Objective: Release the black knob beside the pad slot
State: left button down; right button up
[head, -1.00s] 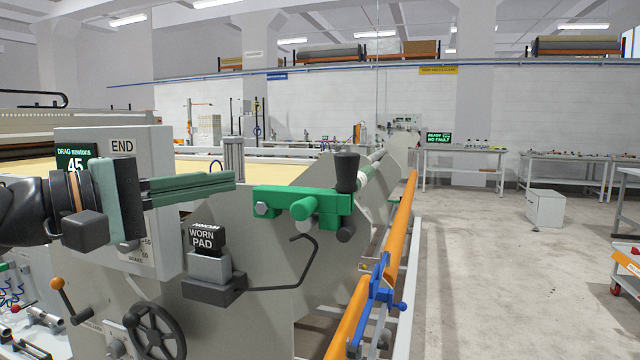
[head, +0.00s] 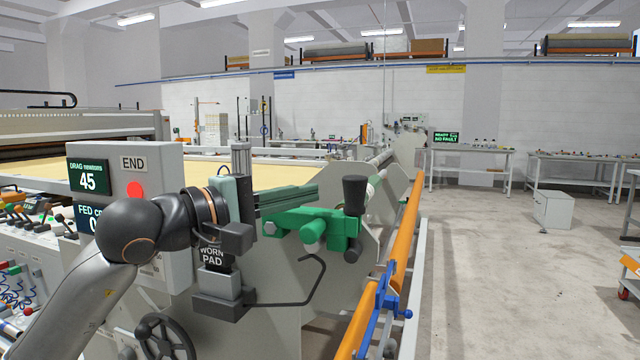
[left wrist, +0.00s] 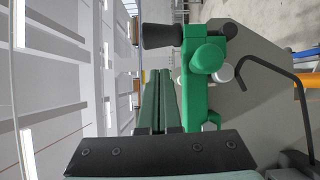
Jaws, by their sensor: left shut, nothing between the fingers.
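The black knob (head: 355,193) stands upright on the right end of a green clamp block (head: 318,224) at the end frame. In the left wrist view the knob (left wrist: 160,36) lies sideways, past the fingertips. My left gripper (head: 312,190) is shut and empty. Its green fingers point right at the knob, their tips a short gap to its left. The fingers (left wrist: 160,75) also show pressed together in the left wrist view. The block labelled WORN PAD (head: 212,256) sits in a grey holder below my left wrist, partly hidden by it. My right gripper is out of view.
A bent black hook rod (head: 310,282) sticks out below the clamp. An orange rail (head: 400,245) with a blue clamp (head: 387,297) runs along the right. A grey box with a drag display (head: 88,180) stands behind my left arm. Open floor lies right.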

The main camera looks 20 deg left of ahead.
aim_at(354, 215)
pick_arm(q)
jog(key=shift+w+d+r, duration=0.1)
jog(key=shift+w+d, duration=0.05)
jog(key=shift+d, duration=0.55)
jog(key=shift+w+d, duration=0.1)
jog(key=shift+d, duration=0.6)
